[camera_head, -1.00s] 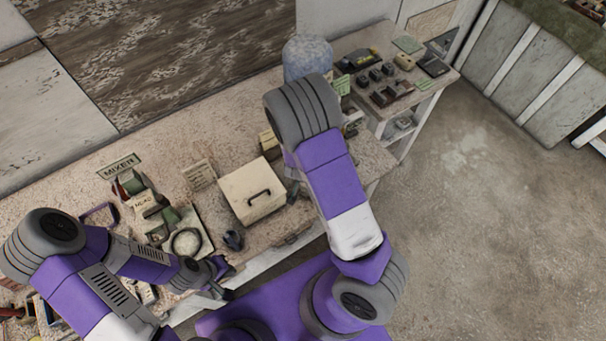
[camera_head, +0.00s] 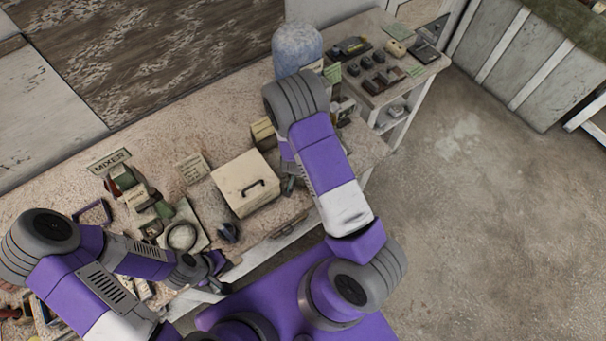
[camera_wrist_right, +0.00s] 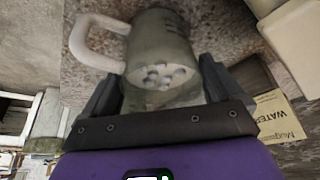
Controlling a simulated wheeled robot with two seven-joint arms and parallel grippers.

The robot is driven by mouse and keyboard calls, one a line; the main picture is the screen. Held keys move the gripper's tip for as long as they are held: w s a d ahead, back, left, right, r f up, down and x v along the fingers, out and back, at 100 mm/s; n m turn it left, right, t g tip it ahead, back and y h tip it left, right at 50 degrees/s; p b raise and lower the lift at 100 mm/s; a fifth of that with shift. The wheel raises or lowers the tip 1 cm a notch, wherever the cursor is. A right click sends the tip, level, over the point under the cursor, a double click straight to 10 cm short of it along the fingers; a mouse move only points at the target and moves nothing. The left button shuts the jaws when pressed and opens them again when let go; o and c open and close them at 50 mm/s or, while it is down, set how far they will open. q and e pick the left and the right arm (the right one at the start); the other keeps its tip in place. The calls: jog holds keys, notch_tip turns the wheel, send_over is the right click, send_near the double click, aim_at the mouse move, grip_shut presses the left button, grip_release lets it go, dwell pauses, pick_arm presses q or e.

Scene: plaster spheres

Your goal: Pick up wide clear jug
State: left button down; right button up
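In the right wrist view a wide, greyish see-through jug (camera_wrist_right: 163,50) with a pale handle on its left lies ahead of my right gripper (camera_wrist_right: 160,88). Pale round bits show at its near end. The gripper's two dark fingers are apart, one on either side of the jug's near end; I cannot tell whether they touch it. In the head view my right arm hides its gripper and this jug. My left gripper (camera_head: 219,272) is at the table's front edge, its fingers apart with nothing between them.
A white box with a dark handle (camera_head: 246,184) stands mid-table. A large bluish bottle (camera_head: 297,47) stands at the back. Left are a MIXER sign (camera_head: 109,160) and clutter. A WATER card (camera_wrist_right: 278,115) is right of my right gripper. The floor at right is clear.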

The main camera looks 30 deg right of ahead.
jog(key=shift+w, duration=0.1)
jog(key=c, duration=0.7)
